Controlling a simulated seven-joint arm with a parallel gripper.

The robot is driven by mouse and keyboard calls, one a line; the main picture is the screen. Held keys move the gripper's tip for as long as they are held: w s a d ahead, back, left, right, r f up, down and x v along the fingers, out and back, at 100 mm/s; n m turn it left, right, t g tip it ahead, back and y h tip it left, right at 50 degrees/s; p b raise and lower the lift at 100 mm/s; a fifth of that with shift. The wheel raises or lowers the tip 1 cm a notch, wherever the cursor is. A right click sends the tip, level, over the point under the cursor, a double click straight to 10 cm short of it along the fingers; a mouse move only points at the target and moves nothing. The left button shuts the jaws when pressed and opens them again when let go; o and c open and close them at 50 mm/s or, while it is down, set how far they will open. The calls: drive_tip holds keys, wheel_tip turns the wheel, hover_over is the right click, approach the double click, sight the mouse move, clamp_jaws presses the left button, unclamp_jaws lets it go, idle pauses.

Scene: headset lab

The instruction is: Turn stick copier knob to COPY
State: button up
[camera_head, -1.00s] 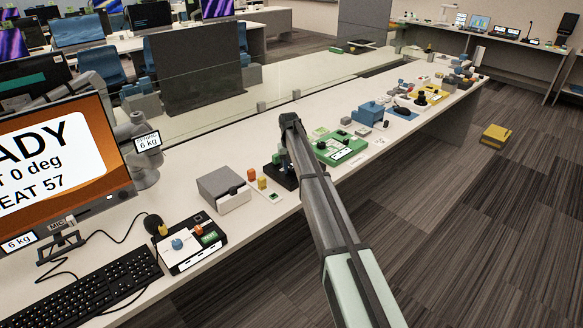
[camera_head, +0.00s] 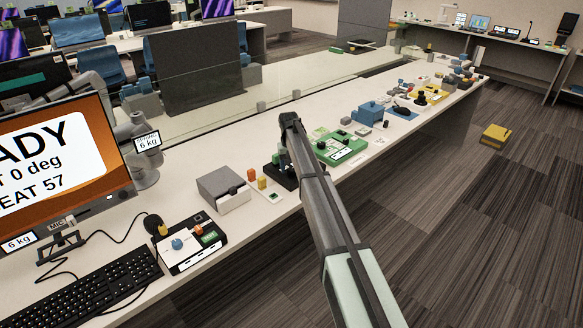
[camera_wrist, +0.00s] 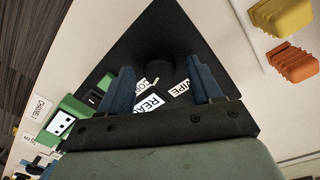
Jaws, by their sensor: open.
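The stick copier is a black device (camera_wrist: 190,35) that fills the middle of the wrist view. A dark round shape, likely its knob (camera_wrist: 157,62), stands on it, with white labels around its near side; one reads WIPE (camera_wrist: 179,87) and a small screen starts with REA (camera_wrist: 150,105). The COPY label is partly covered, and I cannot tell the knob's setting. My gripper (camera_wrist: 161,88) is open, its two blue fingers apart on either side of the labels, just short of the knob in the picture. In the head view the black copier (camera_head: 284,174) is partly behind my arm.
A green device (camera_head: 341,146) stands close to the right of the copier. Orange and yellow blocks (camera_head: 262,183) and a grey box (camera_head: 223,190) stand to the left. A blue box (camera_head: 369,113) is farther right. The table's front edge is close.

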sight(290, 169)
wheel_tip(290, 169, up, 14)
drive_tip(key=shift+a+f, duration=0.2)
drive_tip(key=shift+a, duration=0.15)
drive_tip(key=shift+s, duration=0.1)
drive_tip(key=s+d+f+m, duration=0.1)
drive_tip(key=s+d+f, duration=0.5)
drive_tip(key=s+f, duration=0.4)
drive_tip(key=s+d+f, duration=0.7)
drive_tip(key=s+f, duration=0.2)
drive_tip(key=s, duration=0.3)
drive_tip(key=s+d+f+m, duration=0.1)
drive_tip(key=s+d+f, duration=0.5)
drive_tip(key=s+f, duration=0.4)
drive_tip(key=s+d+f+g, duration=0.1)
drive_tip(key=s+f+g, duration=0.1)
drive_tip(key=s+f, duration=0.5)
drive_tip(key=s+d+f+g, duration=0.1)
drive_tip(key=s+f, duration=0.7)
drive_tip(key=s, duration=1.2)
drive_tip(key=s+d+f+g, duration=0.1)
drive_tip(key=s+f+g, duration=0.3)
drive_tip(key=s+f, duration=0.4)
drive_tip(key=s, duration=0.5)
drive_tip(key=shift+s+d+m+y, duration=0.15)
drive_tip(key=shift+s+m+y, duration=0.15)
drive_tip(key=shift+s, duration=0.05)
